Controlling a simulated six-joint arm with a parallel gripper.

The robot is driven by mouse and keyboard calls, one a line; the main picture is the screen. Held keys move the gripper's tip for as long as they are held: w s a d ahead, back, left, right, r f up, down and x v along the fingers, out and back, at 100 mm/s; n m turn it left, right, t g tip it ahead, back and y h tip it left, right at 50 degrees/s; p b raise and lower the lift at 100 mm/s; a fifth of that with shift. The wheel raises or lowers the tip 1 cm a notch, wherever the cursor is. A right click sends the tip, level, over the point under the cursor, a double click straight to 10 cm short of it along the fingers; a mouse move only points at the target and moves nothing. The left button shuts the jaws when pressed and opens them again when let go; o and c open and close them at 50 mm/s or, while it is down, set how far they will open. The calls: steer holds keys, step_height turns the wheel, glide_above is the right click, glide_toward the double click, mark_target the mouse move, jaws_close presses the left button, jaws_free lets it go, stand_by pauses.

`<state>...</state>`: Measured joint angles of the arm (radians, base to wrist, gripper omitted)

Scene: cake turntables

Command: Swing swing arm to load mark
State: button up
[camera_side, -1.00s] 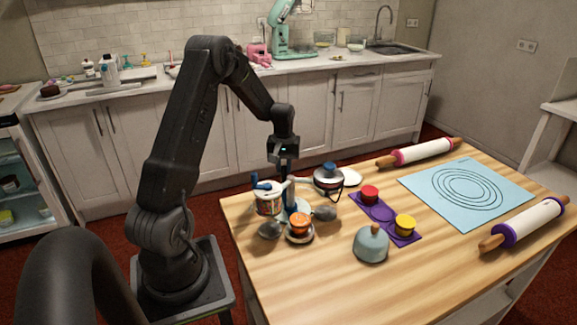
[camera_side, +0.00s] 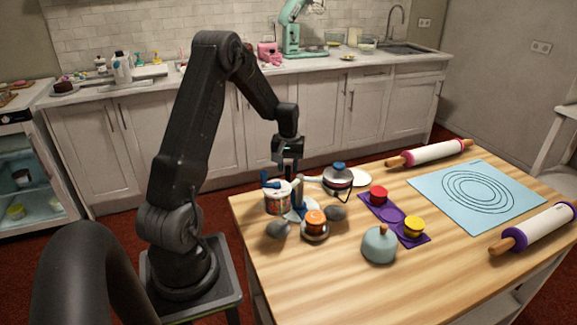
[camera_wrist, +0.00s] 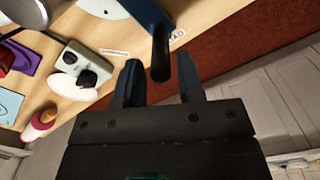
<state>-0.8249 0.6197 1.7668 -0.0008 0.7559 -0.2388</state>
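My gripper (camera_side: 288,160) is open, pointing down above the turntable's pale disc (camera_side: 294,214). A white label with black letters ending in "AD" (camera_wrist: 177,36), seemingly the load mark, lies on the wood beside the post. The swing arm's lower part is hard to make out.
A purple tray (camera_side: 392,216), a grey-blue dome (camera_side: 379,246), a blue mat (camera_side: 478,194) and rolling pins lie right. The front-left wood is clear.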

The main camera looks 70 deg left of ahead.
steer(key=shift+o, duration=0.8)
steer(key=shift+r, duration=3.55)
